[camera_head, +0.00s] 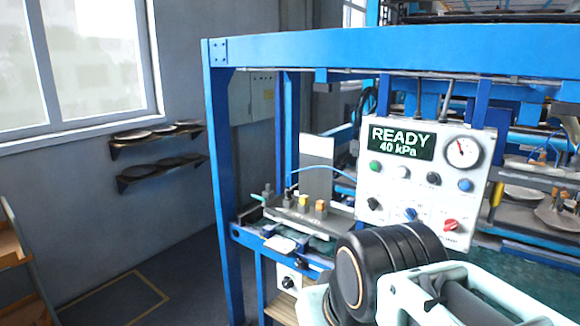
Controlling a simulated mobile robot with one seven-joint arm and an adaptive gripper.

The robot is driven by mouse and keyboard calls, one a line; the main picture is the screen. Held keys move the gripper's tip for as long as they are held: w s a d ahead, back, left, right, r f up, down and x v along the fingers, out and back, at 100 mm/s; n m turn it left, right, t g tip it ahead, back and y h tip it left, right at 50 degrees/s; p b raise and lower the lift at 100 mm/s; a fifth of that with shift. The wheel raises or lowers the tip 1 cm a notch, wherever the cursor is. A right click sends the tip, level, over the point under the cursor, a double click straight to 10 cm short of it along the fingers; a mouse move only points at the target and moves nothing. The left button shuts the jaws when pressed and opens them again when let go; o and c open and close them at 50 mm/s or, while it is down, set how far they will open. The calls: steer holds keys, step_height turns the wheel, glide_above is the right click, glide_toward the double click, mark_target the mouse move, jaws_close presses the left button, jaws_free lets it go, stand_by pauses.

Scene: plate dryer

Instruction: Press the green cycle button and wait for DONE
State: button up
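The white control panel (393,190) hangs on the blue frame right of centre. Its green button (375,166) is at the left end of the upper row of controls, and nothing touches or covers it. The display (401,142) above the row reads READY and 40 kPa. A round gauge (463,152) with a red needle is right of the display. My arm reaches in at the bottom right, below the panel, with a black joint and pale links showing. I cannot make out any gripper fingers in this view.
White (402,172), black (433,178) and blue (465,185) buttons share the green button's row. Black, blue and red knobs (450,225) sit below. A blue frame post (222,190) stands left. Wall shelves (160,170) hold dark plates. The floor at left is mostly clear.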

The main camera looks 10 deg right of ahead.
steer(key=shift+c, duration=0.7)
jaws_close()
stand_by(1.0)
